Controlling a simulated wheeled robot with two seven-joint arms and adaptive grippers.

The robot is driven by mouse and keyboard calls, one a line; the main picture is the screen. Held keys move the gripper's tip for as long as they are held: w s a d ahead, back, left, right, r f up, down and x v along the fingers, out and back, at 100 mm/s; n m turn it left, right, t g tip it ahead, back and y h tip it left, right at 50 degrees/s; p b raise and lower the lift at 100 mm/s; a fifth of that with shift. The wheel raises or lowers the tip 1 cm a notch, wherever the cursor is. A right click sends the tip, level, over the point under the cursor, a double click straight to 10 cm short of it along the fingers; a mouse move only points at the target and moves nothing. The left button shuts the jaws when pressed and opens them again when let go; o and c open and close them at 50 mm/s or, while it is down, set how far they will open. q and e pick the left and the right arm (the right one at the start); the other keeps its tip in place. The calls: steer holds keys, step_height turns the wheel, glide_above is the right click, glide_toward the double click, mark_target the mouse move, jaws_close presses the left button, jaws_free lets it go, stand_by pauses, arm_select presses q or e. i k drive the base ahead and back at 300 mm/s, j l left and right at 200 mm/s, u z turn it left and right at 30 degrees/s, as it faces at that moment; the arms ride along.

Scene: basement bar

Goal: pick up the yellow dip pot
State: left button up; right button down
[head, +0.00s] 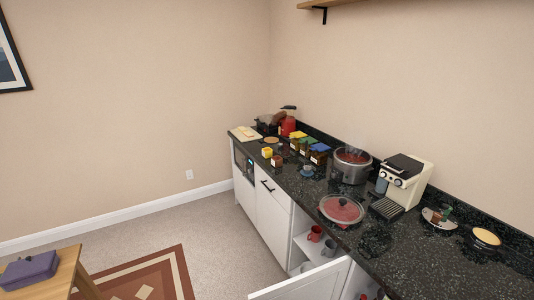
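A small yellow pot (267,153) stands on the dark speckled counter, toward its far end and near the front edge. Small brown pots (277,160) stand just to the right of it. It is small in the picture, so I cannot make out what is in it. Neither of my grippers shows in the head view.
The dark counter (430,262) also holds a slow cooker (352,165), a coffee machine (404,180) and a lidded red pan (341,210). A white cabinet door (305,284) stands open below. Carpet (215,245) in front is clear. A wooden table (62,270) stands at left.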

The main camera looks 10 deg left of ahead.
mark_target(266, 152)
steer(key=i+j+z, duration=0.15)
steer(key=j, duration=0.4)
steer(key=j+z, duration=0.15)
steer(key=j, duration=0.4)
steer(key=i+j+z, duration=0.1)
steer(key=j, duration=0.2)
steer(key=i+j, duration=0.2)
steer(key=i+j+z, duration=0.15)
steer(key=j, duration=0.25)
steer(key=i+j+z, duration=0.1)
steer(key=i+j, duration=0.15)
steer(key=j, duration=0.15)
steer(key=i+j+z, duration=0.15)
steer(key=j, duration=0.25)
steer(key=i+j+z, duration=0.25)
steer(key=i+j, duration=0.25)
steer(key=i, duration=0.15)
steer(key=i+j+z, duration=0.1)
steer(key=i, duration=0.25)
